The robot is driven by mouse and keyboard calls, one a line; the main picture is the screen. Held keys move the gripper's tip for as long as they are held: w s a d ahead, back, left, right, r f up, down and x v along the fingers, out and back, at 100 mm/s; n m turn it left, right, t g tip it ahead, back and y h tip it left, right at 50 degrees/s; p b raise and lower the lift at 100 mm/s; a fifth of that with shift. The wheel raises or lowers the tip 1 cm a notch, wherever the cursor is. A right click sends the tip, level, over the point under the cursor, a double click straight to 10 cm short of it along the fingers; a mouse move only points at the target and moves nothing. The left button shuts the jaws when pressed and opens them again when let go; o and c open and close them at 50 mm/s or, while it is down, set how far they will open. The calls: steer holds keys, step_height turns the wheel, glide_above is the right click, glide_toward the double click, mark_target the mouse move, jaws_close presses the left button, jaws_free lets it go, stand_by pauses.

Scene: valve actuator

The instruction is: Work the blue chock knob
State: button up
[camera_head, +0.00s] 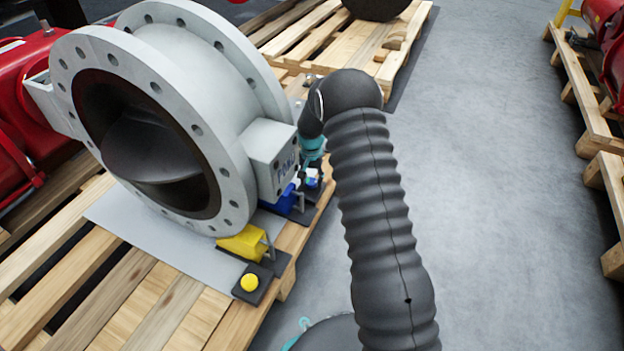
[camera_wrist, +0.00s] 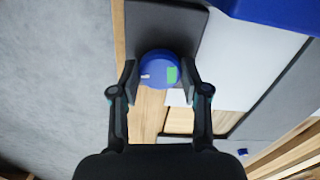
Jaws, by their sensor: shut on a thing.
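The blue chock knob (camera_wrist: 158,66) is a round blue cap with a green patch and a small white mark, on a dark plate (camera_wrist: 165,25) in the wrist view. My gripper (camera_wrist: 158,79) has one finger on each side of the knob and is shut on it. The blue chock (camera_head: 284,203) sits beside the large grey valve (camera_head: 185,110) in the head view; a blue block (camera_wrist: 275,12) also shows at the top right of the wrist view. In the head view, my wrist and arm partly cover the area around the knob.
A yellow chock (camera_head: 243,243) and its yellow knob (camera_head: 249,282) are nearer on the same wooden pallet (camera_head: 140,305). The grey valve body stands close left of my gripper. Bare floor (camera_head: 490,180) lies to the right, with further pallets (camera_head: 605,180) at the edge.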

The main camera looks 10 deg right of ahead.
mark_target(312, 181)
steer(key=shift+s+d+f, duration=0.1)
steer(key=shift+s+f, duration=0.1)
steer(key=shift+s, duration=0.05)
steer(key=o, duration=1.1)
steer(key=shift+o, duration=0.2)
steer(key=shift+w+r, duration=0.1)
steer(key=shift+r, duration=0.15)
steer(key=shift+w+r, duration=0.1)
steer(key=shift+r, duration=0.15)
step_height(312, 181, up, 11)
steer(key=shift+r, duration=0.1)
